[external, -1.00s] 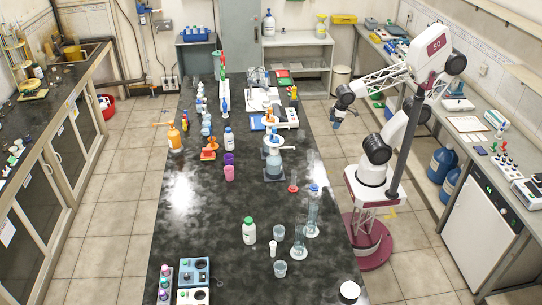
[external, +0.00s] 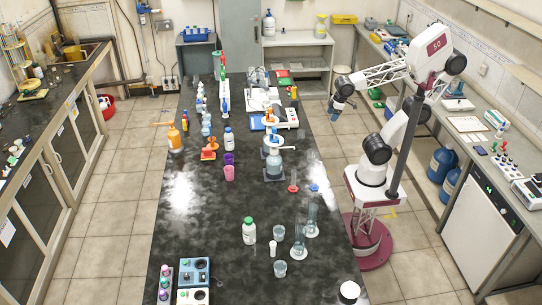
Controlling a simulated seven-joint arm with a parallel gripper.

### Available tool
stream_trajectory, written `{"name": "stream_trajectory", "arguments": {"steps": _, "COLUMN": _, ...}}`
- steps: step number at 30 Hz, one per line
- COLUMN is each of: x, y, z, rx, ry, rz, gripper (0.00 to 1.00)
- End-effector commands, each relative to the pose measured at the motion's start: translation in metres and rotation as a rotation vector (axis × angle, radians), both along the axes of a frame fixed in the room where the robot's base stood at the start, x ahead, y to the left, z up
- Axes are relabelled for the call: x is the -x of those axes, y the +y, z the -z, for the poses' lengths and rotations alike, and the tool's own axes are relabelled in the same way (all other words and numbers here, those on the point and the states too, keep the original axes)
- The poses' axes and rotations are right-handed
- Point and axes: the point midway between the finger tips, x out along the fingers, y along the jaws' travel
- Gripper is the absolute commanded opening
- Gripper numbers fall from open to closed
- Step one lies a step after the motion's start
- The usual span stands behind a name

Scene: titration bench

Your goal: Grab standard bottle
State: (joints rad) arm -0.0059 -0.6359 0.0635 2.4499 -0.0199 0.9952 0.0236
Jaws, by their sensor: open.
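Several bottles stand on the black central bench, and no label that names the standard bottle is readable. A white bottle with a green cap (external: 249,232) stands upright near the front. My gripper (external: 334,117) points down near the right edge of the bench, well apart from all these bottles. It is open and nothing shows in it; its fingers are very small in this view.
Clear glass cylinders (external: 312,212) and beakers (external: 280,268) stand right of the green-capped bottle. The bench's left front-middle is bare.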

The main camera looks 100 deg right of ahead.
Motion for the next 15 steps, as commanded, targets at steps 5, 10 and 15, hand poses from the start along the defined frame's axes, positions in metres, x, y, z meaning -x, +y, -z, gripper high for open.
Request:
{"name": "stream_trajectory", "arguments": {"steps": 5, "x": -0.022, "y": 0.004, "z": -0.004, "rx": 0.008, "ry": -0.040, "rz": -0.013, "gripper": 0.69}}
{"name": "stream_trajectory", "arguments": {"steps": 10, "x": -0.057, "y": 0.013, "z": -0.009, "rx": 0.017, "ry": -0.106, "rz": -0.036, "gripper": 0.69}}
{"name": "stream_trajectory", "arguments": {"steps": 15, "x": -0.115, "y": 0.032, "z": -0.017, "rx": 0.026, "ry": -0.215, "rz": -0.076, "gripper": 0.69}}
